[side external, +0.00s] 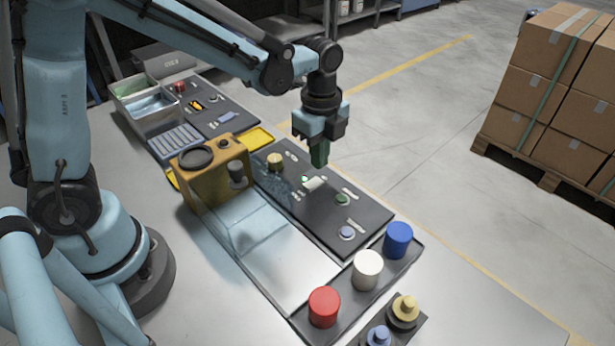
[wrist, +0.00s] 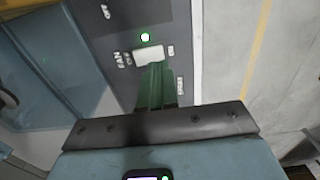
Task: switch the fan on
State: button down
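The fan switch (wrist: 148,54) is a white rocker on a dark panel in the wrist view, with small lettering that seems to read FAN and OFF at its left and a short label at its right. A lit green lamp (wrist: 145,37) sits just beside it. In the side view the white rocker (side external: 314,184) lies on the dark control panel (side external: 325,222). My gripper (side external: 319,155) points down above the panel with its green fingers together and empty. In the wrist view the fingertips (wrist: 158,70) appear close to the rocker's near edge; contact cannot be told.
A yellow knob (side external: 275,161), a green button (side external: 342,198) and a bluish button (side external: 347,232) share the panel. A clear hood (side external: 255,235) and a yellow housing (side external: 212,185) stand left of it. Red (side external: 324,307), white (side external: 367,269) and blue (side external: 398,239) cylinders stand in front.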

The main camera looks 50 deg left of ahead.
jog(key=shift+r, duration=1.7)
jog(key=s+a+r+n+t, duration=0.2)
jog(key=s+n+t, duration=0.1)
jog(key=n, duration=0.6)
jog(key=s+a+r+n+t, duration=0.3)
jog(key=s+n, duration=0.3)
jog(key=n, duration=0.3)
jog(key=shift+s+a+t, duration=0.2)
jog(key=shift+a+t, duration=0.05)
jog(key=shift+t, duration=0.35)
